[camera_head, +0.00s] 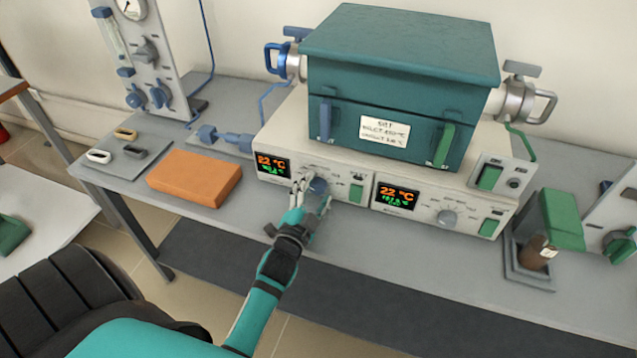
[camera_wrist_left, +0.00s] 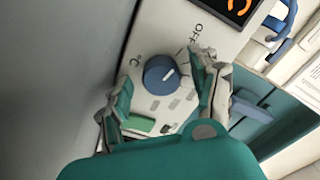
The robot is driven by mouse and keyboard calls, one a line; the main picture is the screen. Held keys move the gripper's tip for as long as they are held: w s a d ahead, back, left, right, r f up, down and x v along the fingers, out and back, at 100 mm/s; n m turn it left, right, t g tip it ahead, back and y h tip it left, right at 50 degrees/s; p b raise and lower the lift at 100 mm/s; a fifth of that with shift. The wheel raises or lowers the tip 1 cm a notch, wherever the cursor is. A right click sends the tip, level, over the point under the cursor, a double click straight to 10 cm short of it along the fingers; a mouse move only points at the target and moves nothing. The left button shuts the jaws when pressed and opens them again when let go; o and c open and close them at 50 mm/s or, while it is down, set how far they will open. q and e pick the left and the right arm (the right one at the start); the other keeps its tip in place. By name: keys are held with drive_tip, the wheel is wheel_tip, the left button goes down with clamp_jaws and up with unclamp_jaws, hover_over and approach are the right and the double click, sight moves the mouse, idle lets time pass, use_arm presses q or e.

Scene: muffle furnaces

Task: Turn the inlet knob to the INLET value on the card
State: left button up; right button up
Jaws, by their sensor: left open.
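The left inlet knob (camera_head: 318,186) is a blue dial on the front panel of the furnace base. In the left wrist view the knob (camera_wrist_left: 161,75) shows a pale pointer line, with an OFF mark and a °C mark beside it. My left gripper (camera_head: 311,197) is at this knob. In the wrist view its open fingers (camera_wrist_left: 160,95) stand on both sides of the knob, apart from it. The card (camera_head: 384,132) is a white label on the teal furnace; its small writing is hard to read. My right gripper is not in view.
An orange block (camera_head: 195,177) and a grey tray (camera_head: 128,165) lie to the left. A green and brown holder (camera_head: 550,225) stands at the right.

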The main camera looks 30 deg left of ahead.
use_arm(q)
drive_tip(key=shift+r, duration=0.1)
drive_tip(key=shift+c, duration=0.8)
drive_tip(key=c, duration=1)
drive_tip(key=shift+m, duration=0.4)
drive_tip(key=m, duration=0.4)
drive_tip(key=shift+m+p, duration=0.4)
drive_tip(key=m, duration=0.6)
drive_tip(key=shift+b, duration=0.3)
